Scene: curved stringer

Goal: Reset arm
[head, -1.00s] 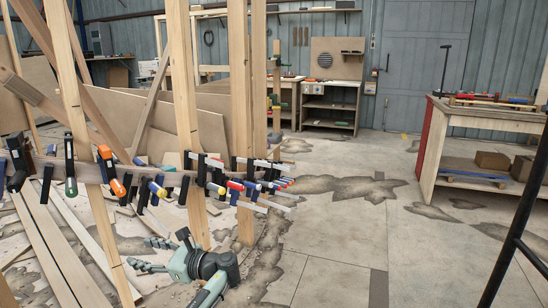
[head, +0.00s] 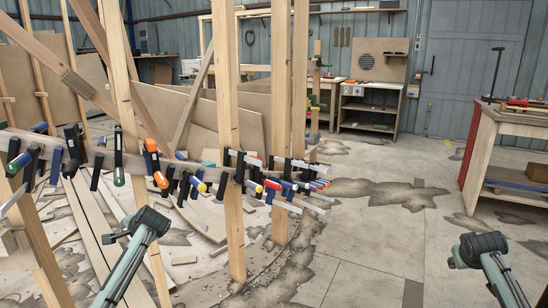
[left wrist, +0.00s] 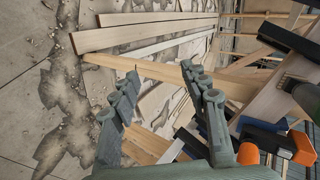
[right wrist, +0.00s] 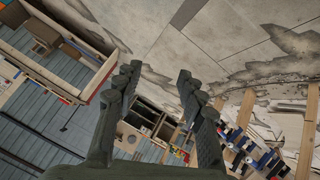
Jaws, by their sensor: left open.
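A curved wooden stringer (head: 133,164) runs between upright posts on the left half of the head view. Many clamps are on it, one with an orange handle (head: 155,163). My left arm rises at lower left of the head view, in front of the stringer. In the left wrist view my left gripper (left wrist: 163,85) is open and empty, with orange-handled clamps (left wrist: 295,147) close at the right. My right arm is at lower right of the head view. In the right wrist view my right gripper (right wrist: 158,75) is open and empty, away from the clamps.
Upright wooden posts (head: 227,120) stand around the stringer. Loose boards (left wrist: 150,18) lie on the floor at left. A workbench (head: 510,125) stands at right, a shelf unit (head: 370,105) at the back. Cracked concrete floor (head: 370,235) lies open in the middle.

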